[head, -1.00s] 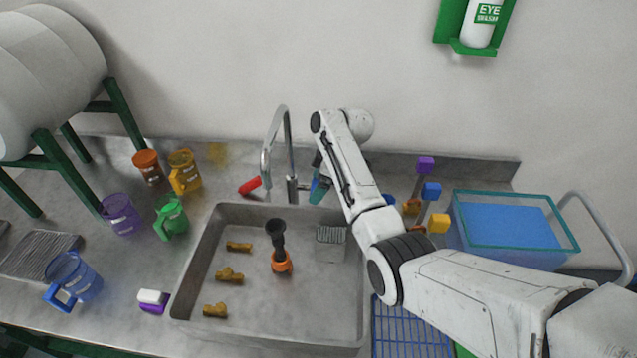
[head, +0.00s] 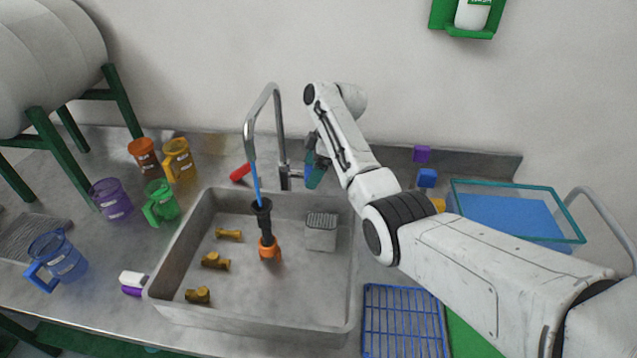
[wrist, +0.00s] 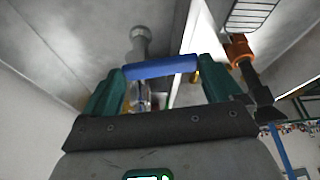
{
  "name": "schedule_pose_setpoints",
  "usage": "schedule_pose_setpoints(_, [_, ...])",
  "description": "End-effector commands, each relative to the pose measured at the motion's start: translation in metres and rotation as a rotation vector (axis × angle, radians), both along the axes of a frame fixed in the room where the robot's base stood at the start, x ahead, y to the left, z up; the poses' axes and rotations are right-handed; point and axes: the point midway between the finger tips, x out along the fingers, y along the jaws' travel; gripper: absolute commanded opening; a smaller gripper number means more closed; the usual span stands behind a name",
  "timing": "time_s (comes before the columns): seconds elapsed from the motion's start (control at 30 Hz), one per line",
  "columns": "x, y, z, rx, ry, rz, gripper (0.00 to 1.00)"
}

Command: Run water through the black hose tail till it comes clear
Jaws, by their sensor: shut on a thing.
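The black hose tail (head: 264,220) stands upright in the sink (head: 285,292), its lower end in an orange fitting (head: 269,250). A blue stream of water (head: 256,183) falls from the tap spout (head: 250,140) into its open top. The hose tail (wrist: 254,82) and orange fitting (wrist: 238,50) also show in the wrist view. My gripper (head: 314,172) is beside the tap, its green fingers shut on the blue tap handle (wrist: 160,68). I cannot see the colour of any water leaving the hose.
Several brass fittings (head: 215,261) and a grey ribbed block (head: 321,232) lie in the sink. A red handle (head: 240,172) sits left of the tap. Coloured jugs (head: 110,200) stand at left. A blue rack (head: 403,325) and a water-filled tank (head: 515,215) are at right.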

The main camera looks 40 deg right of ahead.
Motion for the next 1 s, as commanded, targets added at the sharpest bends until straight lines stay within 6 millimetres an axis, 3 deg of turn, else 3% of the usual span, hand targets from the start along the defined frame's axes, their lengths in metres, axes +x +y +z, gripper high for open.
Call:
schedule_pose_setpoints(0.6, [0.004, -0.011, -0.001, -0.002, -0.005, 0.342, 0.38])
schedule_pose_setpoints(1.0, [0.004, -0.012, 0.002, -0.002, -0.004, 0.417, 0.38])
